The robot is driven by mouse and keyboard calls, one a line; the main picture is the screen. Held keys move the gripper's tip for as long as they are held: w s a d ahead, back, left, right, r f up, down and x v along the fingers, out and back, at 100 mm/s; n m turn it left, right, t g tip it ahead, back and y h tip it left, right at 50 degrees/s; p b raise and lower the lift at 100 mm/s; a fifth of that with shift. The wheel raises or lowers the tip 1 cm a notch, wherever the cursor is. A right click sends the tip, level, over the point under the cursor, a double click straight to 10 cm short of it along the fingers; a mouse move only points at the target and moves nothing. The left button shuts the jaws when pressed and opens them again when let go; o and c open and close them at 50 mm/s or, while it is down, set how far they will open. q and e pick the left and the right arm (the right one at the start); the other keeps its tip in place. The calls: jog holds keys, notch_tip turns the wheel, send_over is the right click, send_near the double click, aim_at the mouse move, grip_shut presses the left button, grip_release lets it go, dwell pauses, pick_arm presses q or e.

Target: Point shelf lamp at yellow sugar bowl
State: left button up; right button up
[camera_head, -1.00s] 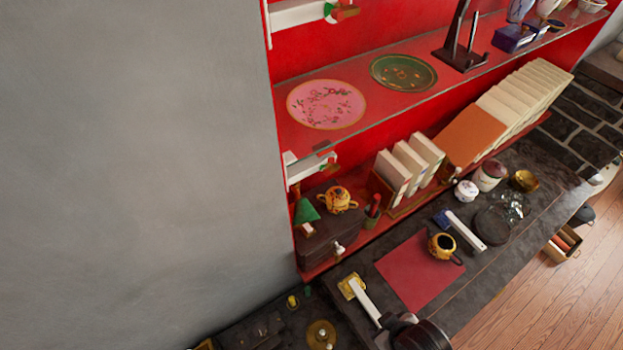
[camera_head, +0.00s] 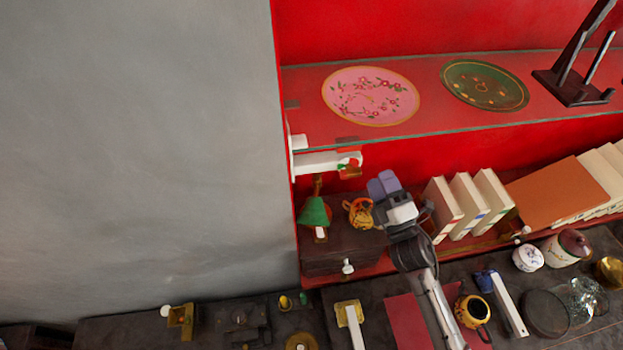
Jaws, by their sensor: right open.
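The shelf lamp with a green cone shade (camera_head: 314,211) stands at the left end of the dark box (camera_head: 340,250). Its shade points down, with a small white piece below. The yellow sugar bowl (camera_head: 358,212), with painted decoration, sits on the same box just right of the lamp; its right side is close to my gripper in the picture. My right gripper (camera_head: 383,184) is open, with bluish-grey fingers, above and right of the bowl. It appears apart from the lamp, and nothing shows between its fingers. My left gripper is not in view.
Upright books (camera_head: 468,205) stand right of my right gripper. A white bar (camera_head: 325,162) juts from the wall above the lamp. The upper shelf holds a pink plate (camera_head: 370,96) and a green plate (camera_head: 484,85). A yellow pot (camera_head: 472,311) stands near the red mat (camera_head: 408,318).

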aim_at(315, 201)
jog(key=w+a+r+n+g+y+b, duration=0.25)
jog(key=n+g+y, duration=0.5)
jog(key=n, duration=0.55)
jog(key=w+a+r+n+g+y+b, duration=0.1)
jog(key=a+n+g+y+b, duration=0.15)
jog(key=n+g+y, duration=0.6)
jog(key=s+a+n+g+h, duration=0.1)
jog(key=a+n+g+h, duration=0.1)
jog(key=a+n, duration=0.1)
jog(key=s+a+n+g+h+p, duration=0.1)
jog(key=a+n+g+h, duration=0.1)
jog(key=a+n+g, duration=0.1)
jog(key=s+a+n+g+h+p, duration=0.1)
jog(key=a+n+g+h, duration=0.1)
jog(key=n, duration=0.4)
jog(key=shift+a+n+g+h, duration=0.4)
jog(key=shift+a+h, duration=0.1)
jog(key=shift+a, duration=0.65)
jog(key=shift+a+f, duration=0.1)
jog(key=shift+a, duration=0.45)
jog(key=shift+c, duration=0.4)
jog(key=c, duration=0.6)
grip_shut()
